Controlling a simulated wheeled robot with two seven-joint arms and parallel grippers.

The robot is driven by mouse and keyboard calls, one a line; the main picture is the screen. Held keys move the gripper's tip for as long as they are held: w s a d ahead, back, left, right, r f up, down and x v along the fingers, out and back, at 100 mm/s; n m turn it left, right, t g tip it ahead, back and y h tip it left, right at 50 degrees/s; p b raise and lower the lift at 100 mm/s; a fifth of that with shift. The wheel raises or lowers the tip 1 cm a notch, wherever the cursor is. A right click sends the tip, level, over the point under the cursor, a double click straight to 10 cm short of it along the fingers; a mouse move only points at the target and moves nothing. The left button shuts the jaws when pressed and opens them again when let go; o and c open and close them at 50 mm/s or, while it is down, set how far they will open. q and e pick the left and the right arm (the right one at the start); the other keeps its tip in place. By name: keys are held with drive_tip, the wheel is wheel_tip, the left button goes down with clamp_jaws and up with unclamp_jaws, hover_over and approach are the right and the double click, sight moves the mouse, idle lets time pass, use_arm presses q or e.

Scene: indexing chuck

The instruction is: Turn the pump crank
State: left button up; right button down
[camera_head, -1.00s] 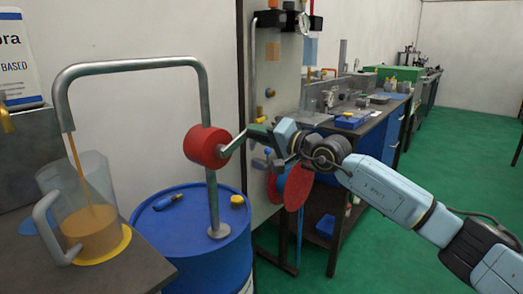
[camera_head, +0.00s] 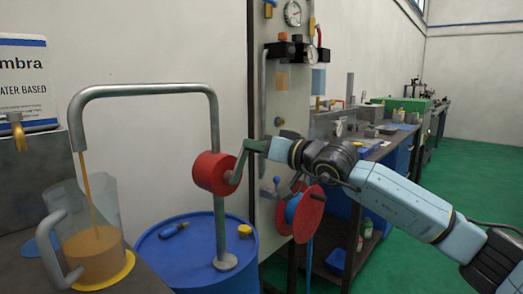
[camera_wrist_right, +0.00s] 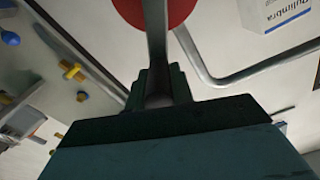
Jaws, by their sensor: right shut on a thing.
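The pump crank (camera_head: 238,165) is a grey-green arm on the front of the red pump body (camera_head: 211,173), which sits on a grey pipe above a blue drum (camera_head: 160,252). My right gripper (camera_head: 262,147) is shut on the crank's outer end, right of the pump body. In the right wrist view the crank arm (camera_wrist_right: 157,45) runs up from between the jaws (camera_wrist_right: 157,98) to the red pump body (camera_wrist_right: 180,12). Amber liquid (camera_head: 87,185) streams from the bent spout pipe (camera_head: 145,90) into a clear jug (camera_head: 75,215), partly filled. My left gripper is out of view.
The jug stands on a yellow ring (camera_head: 122,275) on a dark bench at left. A panel with a gauge (camera_head: 292,13) and a red reel (camera_head: 308,215) stand close behind my right gripper. Workbenches (camera_head: 375,150) run along the wall; green floor lies open at right.

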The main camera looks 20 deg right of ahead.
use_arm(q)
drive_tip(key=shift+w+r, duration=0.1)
use_arm(e)
drive_tip(key=shift+s+a+f, duration=0.15)
drive_tip(key=shift+a+f, duration=0.3)
drive_tip(key=c, duration=1.3)
unclamp_jaws()
drive_tip(key=shift+r, duration=0.1)
drive_tip(key=shift+o, duration=0.5)
drive_tip(key=shift+d+r, duration=0.15)
drive_tip(key=shift+d, duration=0.1)
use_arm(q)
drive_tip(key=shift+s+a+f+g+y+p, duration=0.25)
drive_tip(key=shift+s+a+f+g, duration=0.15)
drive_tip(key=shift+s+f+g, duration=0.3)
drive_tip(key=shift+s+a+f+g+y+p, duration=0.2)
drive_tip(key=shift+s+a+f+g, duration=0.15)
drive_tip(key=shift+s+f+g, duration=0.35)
use_arm(e)
drive_tip(key=v, duration=1.3)
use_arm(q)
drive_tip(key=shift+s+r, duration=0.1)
